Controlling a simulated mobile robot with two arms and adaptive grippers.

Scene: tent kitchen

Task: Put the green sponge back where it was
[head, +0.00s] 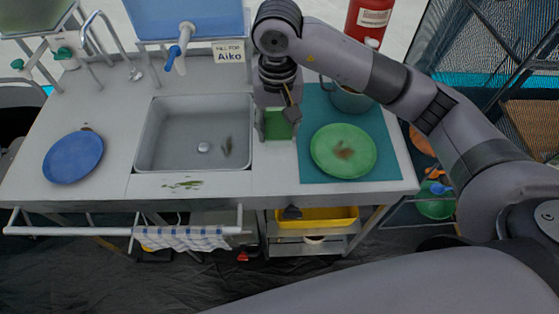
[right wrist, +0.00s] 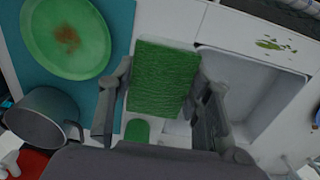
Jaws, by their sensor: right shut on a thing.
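The green sponge (right wrist: 163,78) is between the fingers of my right gripper (right wrist: 165,92) in the right wrist view, and the gripper is shut on it. In the head view the sponge (head: 278,126) shows under my right gripper (head: 279,108), over the counter strip between the sink and the teal mat. I cannot tell whether the sponge touches the counter. A smaller green piece (right wrist: 137,130) shows beyond the sponge in the right wrist view; I cannot tell what it is. My left gripper is not in view.
The sink (head: 195,168) is left of the sponge, with dark residue inside. A green plate (head: 343,150) with a brown stain lies on the teal mat (head: 310,108) at right, a metal pot (head: 350,99) behind it. A blue plate (head: 73,157) lies far left.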

